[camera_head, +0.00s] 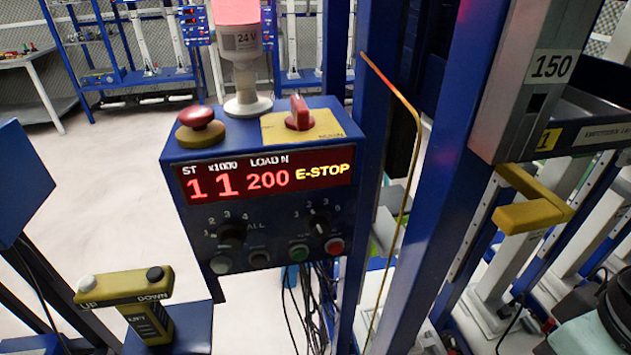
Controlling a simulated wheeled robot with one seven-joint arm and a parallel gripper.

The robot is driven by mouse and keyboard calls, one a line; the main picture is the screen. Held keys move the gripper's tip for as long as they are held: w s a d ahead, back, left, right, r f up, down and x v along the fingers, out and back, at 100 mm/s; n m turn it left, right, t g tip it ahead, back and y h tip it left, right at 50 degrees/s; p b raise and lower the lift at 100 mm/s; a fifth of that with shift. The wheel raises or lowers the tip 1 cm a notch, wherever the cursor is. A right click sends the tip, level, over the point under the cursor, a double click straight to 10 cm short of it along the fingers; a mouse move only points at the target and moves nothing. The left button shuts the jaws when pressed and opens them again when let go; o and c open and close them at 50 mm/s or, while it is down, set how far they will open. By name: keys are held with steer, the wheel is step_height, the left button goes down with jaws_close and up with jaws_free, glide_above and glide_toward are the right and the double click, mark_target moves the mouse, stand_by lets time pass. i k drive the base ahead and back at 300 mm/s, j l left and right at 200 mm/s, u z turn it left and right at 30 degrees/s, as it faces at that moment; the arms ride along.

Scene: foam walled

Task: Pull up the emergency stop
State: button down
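The emergency stop is a red mushroom button (197,116) on a round yellow base (201,135). It stands on the top left of a blue control box (173,150) in the middle of the head view. Nothing touches the button or covers it. The box's display (265,178) reads "ST 11", "LOAD N 200" and "E-STOP" in yellow. My gripper is not in view, so its distance from the button cannot be told.
A lit red lamp (238,15) on a white post stands right behind the button. A red switch (299,113) on a yellow plate is to its right. Blue posts (435,170) and a bent rod (404,190) stand right of the box. A yellow UP/DOWN pendant (130,287) is lower left.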

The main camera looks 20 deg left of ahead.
mark_target(196, 117)
steer(key=k+l+u, duration=0.1)
steer(key=u, duration=1.05)
steer(key=i+u, duration=0.1)
steer(key=u, duration=0.35)
